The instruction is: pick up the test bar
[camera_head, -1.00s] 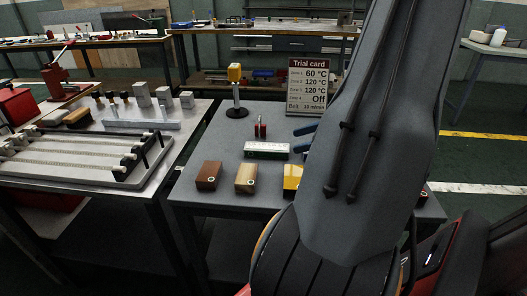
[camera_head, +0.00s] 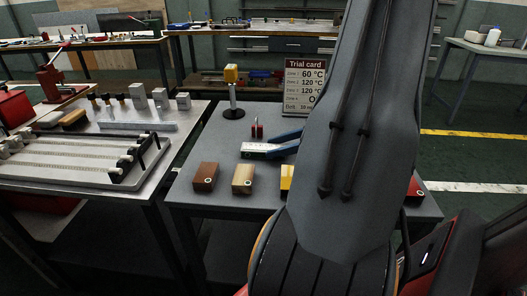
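A short pale bar with marks on its top (camera_head: 254,147), which I take for the test bar, lies on the grey table, behind the row of small blocks. My gripper (camera_head: 262,146) has two blue fingers coming in from the right. The far finger is behind the bar, and the near finger lies across its front right side in this view. The fingers stand apart with a gap between them. Whether either touches the bar is too small to tell.
A brown block (camera_head: 206,177), a tan block (camera_head: 243,179) and a partly hidden yellow block (camera_head: 286,178) stand in front. The metal table (camera_head: 170,150) adjoins on the left.

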